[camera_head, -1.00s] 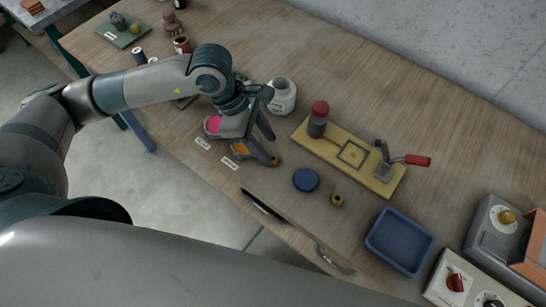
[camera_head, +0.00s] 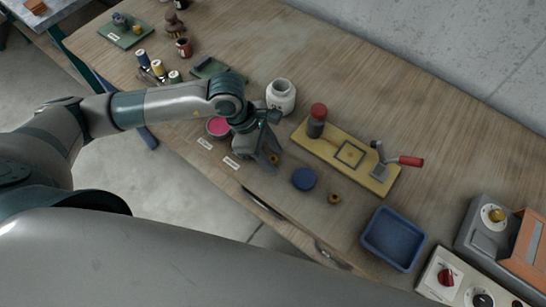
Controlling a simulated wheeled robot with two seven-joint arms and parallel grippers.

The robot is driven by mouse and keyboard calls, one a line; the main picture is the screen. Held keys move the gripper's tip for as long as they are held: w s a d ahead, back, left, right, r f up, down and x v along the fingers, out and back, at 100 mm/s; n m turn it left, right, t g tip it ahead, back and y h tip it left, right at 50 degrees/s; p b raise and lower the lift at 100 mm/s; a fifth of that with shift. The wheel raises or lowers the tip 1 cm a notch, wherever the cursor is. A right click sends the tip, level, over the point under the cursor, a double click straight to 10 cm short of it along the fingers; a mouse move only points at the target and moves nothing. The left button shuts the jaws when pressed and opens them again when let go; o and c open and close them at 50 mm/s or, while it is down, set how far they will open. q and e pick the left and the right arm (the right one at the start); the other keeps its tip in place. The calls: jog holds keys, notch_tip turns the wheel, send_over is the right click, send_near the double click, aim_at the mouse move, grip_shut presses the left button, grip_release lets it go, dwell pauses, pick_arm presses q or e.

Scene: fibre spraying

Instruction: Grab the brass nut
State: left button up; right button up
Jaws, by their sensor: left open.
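A small brass ring-shaped nut (camera_head: 334,198) lies on the wooden table, right of a round dark blue lid (camera_head: 304,179). A second small brass-coloured ring (camera_head: 274,158) lies at the fingertips of my left gripper (camera_head: 262,160); it is partly hidden and I cannot tell if the fingers touch it. My left gripper points down at the table, open, with nothing seen held in it. My arm and wrist hide part of the fingers. My right gripper is not in view.
A pink-filled dish (camera_head: 218,127) and a white jar (camera_head: 281,96) stand close to my left gripper. A yellow board (camera_head: 345,157) with a red-handled clamp (camera_head: 400,161) lies right of it. A blue tray (camera_head: 393,239) and control boxes (camera_head: 450,275) are at lower right.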

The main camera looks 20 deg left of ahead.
aim_at(272, 158)
pick_arm(q)
grip_shut()
jog(key=shift+r, duration=0.15)
jog(key=shift+r+b, duration=0.55)
notch_tip(272, 158, up, 2)
jog(key=shift+w+r+b, duration=0.1)
jog(key=shift+r+b, duration=0.05)
jog(key=shift+b, duration=0.6)
jog(key=s+d+r+b, duration=0.4)
jog(key=s+d+r, duration=0.2)
jog(key=d, duration=0.4)
jog(key=shift+r, duration=0.7)
